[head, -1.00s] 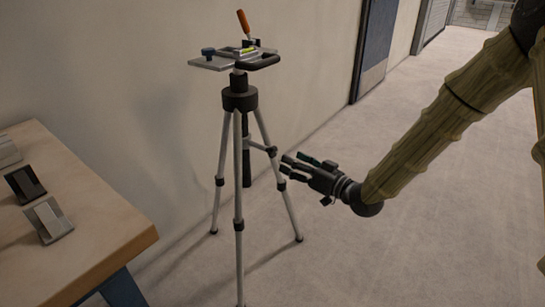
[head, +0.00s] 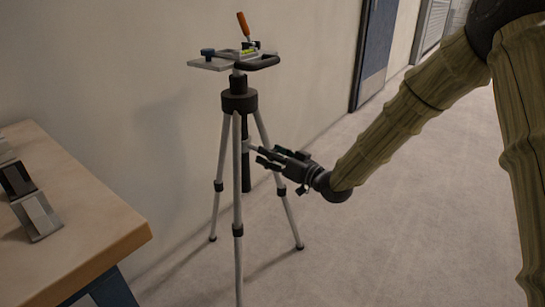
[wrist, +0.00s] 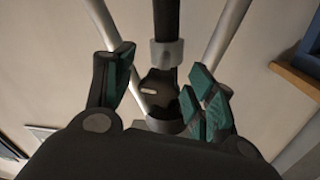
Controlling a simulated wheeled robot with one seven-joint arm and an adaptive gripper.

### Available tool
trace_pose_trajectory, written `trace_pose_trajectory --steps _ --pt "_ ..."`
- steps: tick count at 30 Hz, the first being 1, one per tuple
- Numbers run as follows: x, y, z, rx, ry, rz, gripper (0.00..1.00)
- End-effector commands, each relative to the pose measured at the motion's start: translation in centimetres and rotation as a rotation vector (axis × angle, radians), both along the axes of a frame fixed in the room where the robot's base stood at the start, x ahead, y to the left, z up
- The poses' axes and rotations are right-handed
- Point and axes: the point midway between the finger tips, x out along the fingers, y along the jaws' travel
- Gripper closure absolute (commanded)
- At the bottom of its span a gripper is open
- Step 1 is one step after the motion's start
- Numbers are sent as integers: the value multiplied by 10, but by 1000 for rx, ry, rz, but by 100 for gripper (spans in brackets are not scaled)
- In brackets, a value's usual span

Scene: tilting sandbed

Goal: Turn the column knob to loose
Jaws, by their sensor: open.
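The tripod (head: 238,205) stands upright on the floor with its legs spread. Its dark centre column (head: 246,178) hangs between the legs and also shows in the wrist view (wrist: 166,20). The column knob (wrist: 158,90) is dark and rounded with a small light mark on its face; it sits between my two finger sides in the wrist view. In the head view the knob is hidden by my fingers. My gripper (head: 262,157) is open at the right side of the column, its fingers on either side of the knob. I cannot tell whether they touch it.
The tripod head (head: 235,62) carries a flat plate and an orange-handled lever (head: 243,24). A wooden table (head: 85,215) with small blocks (head: 37,215) stands at the left. A wall is behind the tripod. The floor to the right is open.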

Motion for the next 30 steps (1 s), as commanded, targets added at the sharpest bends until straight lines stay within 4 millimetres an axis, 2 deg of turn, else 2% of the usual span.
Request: trace_pose_trajectory --steps 1,8,20,30 --pt "0 0 0 0 0 0 48" --pt "0 -1 0 0 0 0 90" --pt "0 -1 0 -32 -44 -1 90" --pt "1 -2 1 -176 -241 -1 90"
